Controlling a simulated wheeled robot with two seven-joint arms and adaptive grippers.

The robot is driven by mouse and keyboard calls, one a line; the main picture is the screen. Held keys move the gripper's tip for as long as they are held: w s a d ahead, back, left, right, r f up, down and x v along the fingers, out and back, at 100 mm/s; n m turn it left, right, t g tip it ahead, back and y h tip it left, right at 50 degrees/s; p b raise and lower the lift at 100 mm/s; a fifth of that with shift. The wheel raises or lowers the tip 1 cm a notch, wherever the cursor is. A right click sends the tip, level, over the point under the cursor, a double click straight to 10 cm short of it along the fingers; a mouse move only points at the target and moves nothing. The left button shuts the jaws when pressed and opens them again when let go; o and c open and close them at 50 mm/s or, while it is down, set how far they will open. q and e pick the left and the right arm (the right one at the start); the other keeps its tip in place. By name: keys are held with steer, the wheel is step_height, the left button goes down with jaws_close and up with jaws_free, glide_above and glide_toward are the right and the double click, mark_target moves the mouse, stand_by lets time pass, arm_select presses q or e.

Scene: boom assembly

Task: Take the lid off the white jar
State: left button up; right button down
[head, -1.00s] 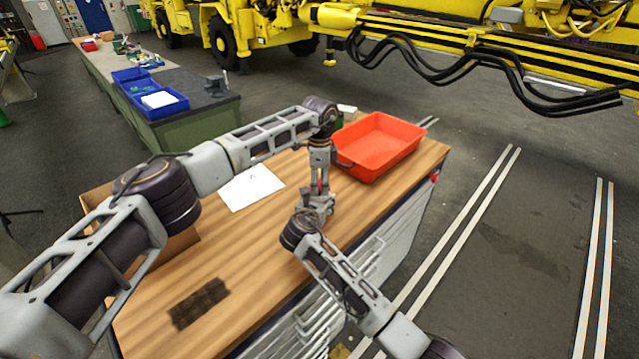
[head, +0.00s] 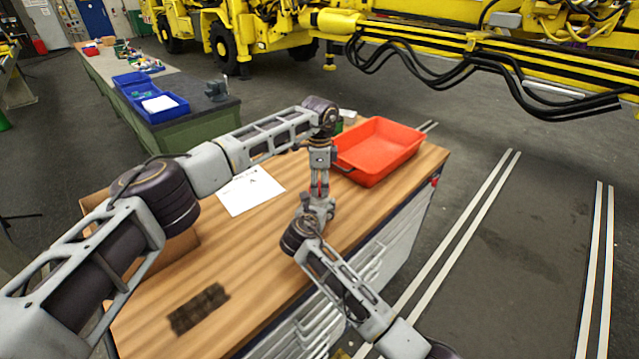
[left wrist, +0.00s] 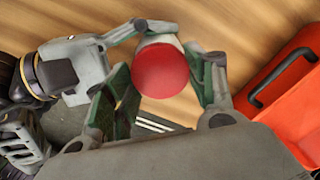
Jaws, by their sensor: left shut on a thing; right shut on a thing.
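The white jar (left wrist: 158,40) shows in the left wrist view as a pale rim behind its round red lid (left wrist: 161,72). My left gripper (left wrist: 165,80) comes down from above, with its fingers on either side of the red lid, shut on it. My right gripper (left wrist: 122,45) reaches in from the left of that view and is shut on the jar body below the lid. In the head view my left gripper (head: 319,186) and my right gripper (head: 318,208) meet over the bench. There the jar is mostly hidden by the grippers.
A red tray (head: 378,150) stands at the far right of the wooden bench (head: 255,260); its handle shows close by in the left wrist view. A white paper sheet (head: 250,192) and a dark brown mat (head: 199,308) lie on the bench. The bench's middle is clear.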

mark_target(319, 187)
arm_select(q)
steer(key=shift+r, duration=2)
arm_select(e)
steer(key=shift+c, duration=1.6)
jaws_free()
steer(key=shift+s, duration=0.1)
steer(key=shift+v, duration=5.95)
steer(key=shift+a, duration=0.1)
